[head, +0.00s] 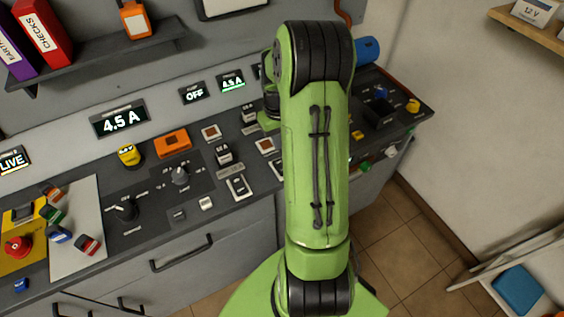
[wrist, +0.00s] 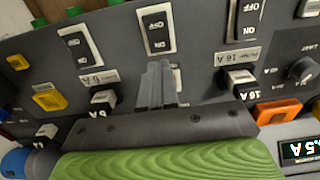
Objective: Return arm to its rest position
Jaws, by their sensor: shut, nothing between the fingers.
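My green arm stands up through the middle of the head view, in front of the control desk (head: 230,215). My gripper (wrist: 155,85) shows in the wrist view as two grey fingers pressed together, with nothing between them. It is over the desk's switch panel, near a white-framed rocker switch (wrist: 155,30) and between two toggles marked 6 A (wrist: 103,100) and 16 A (wrist: 240,80). I cannot tell whether the fingertips touch the panel. In the head view the arm hides the fingers.
The desk carries a selector knob (head: 180,176), an orange block (head: 172,143) and a red emergency button (head: 18,247). A shelf (head: 100,50) with binders is above left. A blue cylinder (head: 367,49) stands at the back right. Tiled floor (head: 405,235) is open at right.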

